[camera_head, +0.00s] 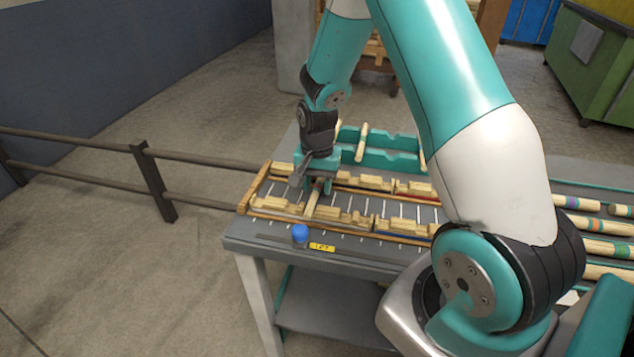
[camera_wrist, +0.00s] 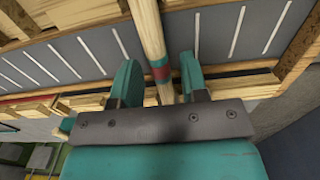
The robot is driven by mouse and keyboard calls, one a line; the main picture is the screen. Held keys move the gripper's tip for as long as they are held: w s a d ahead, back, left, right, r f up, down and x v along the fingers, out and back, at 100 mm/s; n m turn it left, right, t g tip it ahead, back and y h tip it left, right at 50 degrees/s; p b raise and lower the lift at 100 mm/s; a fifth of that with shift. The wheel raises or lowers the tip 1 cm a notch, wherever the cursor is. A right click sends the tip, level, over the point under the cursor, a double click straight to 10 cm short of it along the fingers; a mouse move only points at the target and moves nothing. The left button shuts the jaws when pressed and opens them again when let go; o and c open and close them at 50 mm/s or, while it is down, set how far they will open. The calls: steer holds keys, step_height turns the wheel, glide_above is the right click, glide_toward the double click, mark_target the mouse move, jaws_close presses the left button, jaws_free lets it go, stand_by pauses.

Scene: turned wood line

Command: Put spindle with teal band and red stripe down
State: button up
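The spindle with teal band and red stripe (camera_wrist: 160,73) shows in the wrist view between the two teal fingers of my gripper (camera_wrist: 158,80). A narrow gap shows on each side of it, so my gripper looks open around it. In the head view the spindle (camera_head: 313,201) lies across the slotted wooden rack, its near end by the front notched rail (camera_head: 345,214). My gripper (camera_head: 318,184) is low over its far part and hides that end. Whether the spindle sits fully in a notch cannot be told.
A teal holder (camera_head: 378,158) with a plain spindle stands behind the rack. A blue cap (camera_head: 300,233) and a yellow label (camera_head: 321,247) are at the table's front edge. Several banded spindles (camera_head: 580,222) lie at the right.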

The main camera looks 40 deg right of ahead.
mark_target(315, 187)
step_height(315, 187, up, 13)
steer(key=s+a+r+n+y, duration=0.2)
steer(key=s+a+r+n, duration=0.2)
steer(key=s+a+n, duration=0.4)
steer(key=s+a+r+n+y, duration=0.2)
steer(key=s+a+r+n, duration=0.2)
steer(key=s+a+n, duration=0.5)
steer(key=s+a, duration=0.5)
steer(key=shift+s+a+r+n, duration=0.15)
steer(key=shift+a+r+n, duration=0.1)
steer(key=shift+a+n, duration=0.05)
